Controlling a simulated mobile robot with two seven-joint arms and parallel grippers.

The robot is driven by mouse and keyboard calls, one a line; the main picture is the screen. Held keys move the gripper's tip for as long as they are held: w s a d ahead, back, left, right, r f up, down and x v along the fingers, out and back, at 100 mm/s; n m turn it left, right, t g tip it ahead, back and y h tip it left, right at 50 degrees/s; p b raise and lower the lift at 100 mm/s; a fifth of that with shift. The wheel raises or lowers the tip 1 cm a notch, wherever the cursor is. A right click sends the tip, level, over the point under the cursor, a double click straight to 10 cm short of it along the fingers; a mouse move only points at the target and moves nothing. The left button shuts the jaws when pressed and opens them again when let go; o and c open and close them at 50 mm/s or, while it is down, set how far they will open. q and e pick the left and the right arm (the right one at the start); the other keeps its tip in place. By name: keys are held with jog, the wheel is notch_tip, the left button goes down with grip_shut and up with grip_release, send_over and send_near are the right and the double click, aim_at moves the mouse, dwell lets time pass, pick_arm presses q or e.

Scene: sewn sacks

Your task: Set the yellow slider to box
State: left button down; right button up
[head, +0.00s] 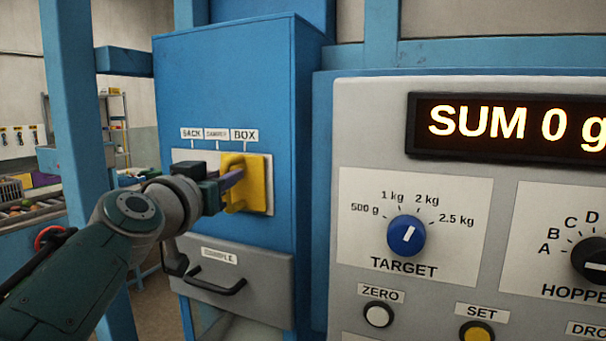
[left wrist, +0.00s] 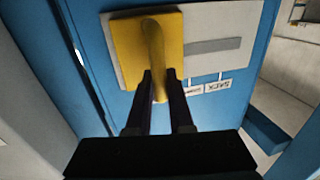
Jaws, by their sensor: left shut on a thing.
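The yellow slider (head: 257,180) sits at the right end of its pale plate (head: 196,155) on the blue cabinet, below the BOX label (head: 244,135). The SACK label (head: 191,133) is at the plate's left end. My left gripper (head: 233,179) is shut on the slider's handle. In the left wrist view the fingers (left wrist: 160,78) stand on both sides of the handle of the yellow slider (left wrist: 132,45), and the grey slot beside it is empty. The fingers hide part of the handle. My right gripper is not in view.
A drawer with a black handle (head: 215,281) is below the plate, close under my left arm. To the right, a grey panel has a blue TARGET dial (head: 407,236), a display (head: 515,125) reading SUM 0 g, and buttons. A blue post (head: 75,120) stands at left.

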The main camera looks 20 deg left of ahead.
pick_arm(q)
jog(key=c, duration=0.8)
grip_release()
jog(key=shift+d, duration=0.3)
jog(key=s+d+b, duration=0.1)
jog(key=s, duration=0.9)
jog(key=shift+d, duration=0.1)
